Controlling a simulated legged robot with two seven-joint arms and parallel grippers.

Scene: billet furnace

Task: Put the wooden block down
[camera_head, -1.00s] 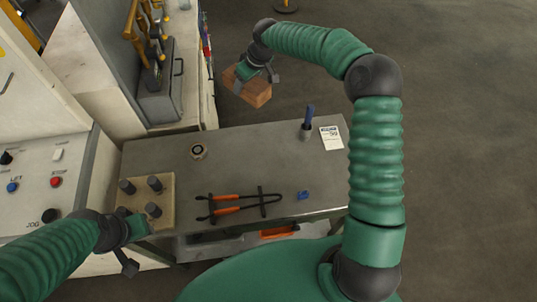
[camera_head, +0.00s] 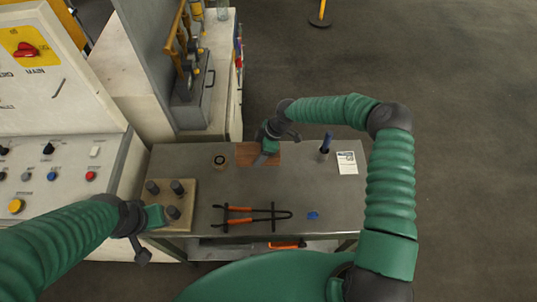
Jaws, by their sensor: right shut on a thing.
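The wooden block (camera_head: 246,153) is brown and rectangular, at the back edge of the grey table (camera_head: 310,190). My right gripper (camera_head: 267,152) is shut on it from above and hides part of it. I cannot tell whether the block touches the tabletop or hangs just over it. My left gripper (camera_head: 150,228) is low at the left, by the front of a tan board with dark pegs; its fingers do not show clearly.
A small round gauge (camera_head: 220,161) sits close to the left of the block. A blue-handled tool (camera_head: 326,143) and a white card (camera_head: 346,162) lie to the right. Orange-handled tongs (camera_head: 252,215), a small blue item (camera_head: 313,216) and the pegged board (camera_head: 184,215) are nearer me.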

